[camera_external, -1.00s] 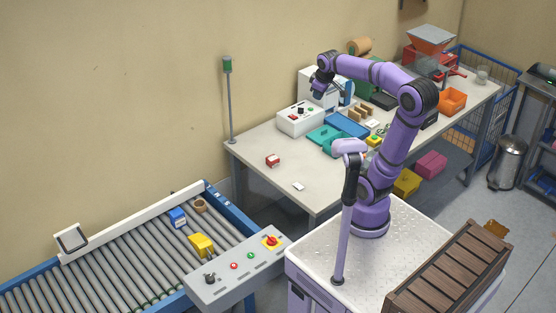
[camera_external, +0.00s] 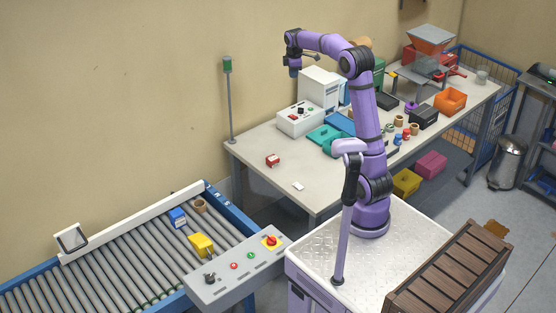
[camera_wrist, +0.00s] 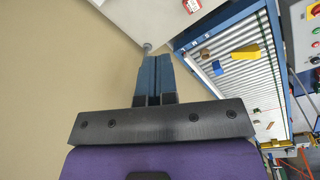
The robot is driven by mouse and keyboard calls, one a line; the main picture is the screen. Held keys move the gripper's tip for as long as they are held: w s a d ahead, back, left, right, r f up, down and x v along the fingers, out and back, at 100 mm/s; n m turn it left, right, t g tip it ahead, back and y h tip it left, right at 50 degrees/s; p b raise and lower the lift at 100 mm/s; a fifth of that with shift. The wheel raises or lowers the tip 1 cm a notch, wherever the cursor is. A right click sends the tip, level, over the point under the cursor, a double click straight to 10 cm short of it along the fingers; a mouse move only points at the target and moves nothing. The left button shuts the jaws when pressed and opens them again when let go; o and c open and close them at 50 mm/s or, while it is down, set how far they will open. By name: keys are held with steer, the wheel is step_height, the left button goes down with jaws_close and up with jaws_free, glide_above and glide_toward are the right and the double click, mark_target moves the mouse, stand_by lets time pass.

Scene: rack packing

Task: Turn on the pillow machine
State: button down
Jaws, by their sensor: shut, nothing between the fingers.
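A white machine (camera_external: 320,85) stands at the back of the table. A low white control box (camera_external: 300,120) with a dark knob and small red and green buttons is in front of it. These look like the pillow machine; I cannot read a label. My gripper (camera_external: 295,72) is raised in the air, to the left of and above the white machine, touching nothing. In the wrist view my gripper (camera_wrist: 155,75) has its two blue-grey fingers together and empty. The control box is not in the wrist view.
The grey table (camera_external: 265,150) holds teal and blue trays, a red block (camera_external: 273,160) and several small parts. A roller conveyor (camera_external: 120,265) with its own grey control panel (camera_external: 238,268) is at the lower left. A green-topped pole (camera_external: 229,100) rises at the table's left corner.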

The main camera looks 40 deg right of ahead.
steer(key=w+d+f+n+g, duration=0.1)
steer(key=w+d+f+n, duration=0.2)
steer(key=w+d+f, duration=0.45)
steer(key=n+g, duration=0.1)
steer(key=n, duration=0.2)
glide_above(295, 117)
steer(key=w, duration=0.2)
step_height(295, 117, down, 11)
steer(key=shift+f+y, duration=0.2)
steer(key=shift+y, duration=0.1)
steer(key=shift+f, duration=0.1)
steer(key=f, duration=0.4)
steer(key=s+f, duration=0.1)
steer(key=f, duration=0.8)
steer(key=shift+s+f, duration=0.3)
steer(key=shift+f, duration=0.05)
steer(key=shift+s+f, duration=0.1)
steer(key=shift+f, duration=0.1)
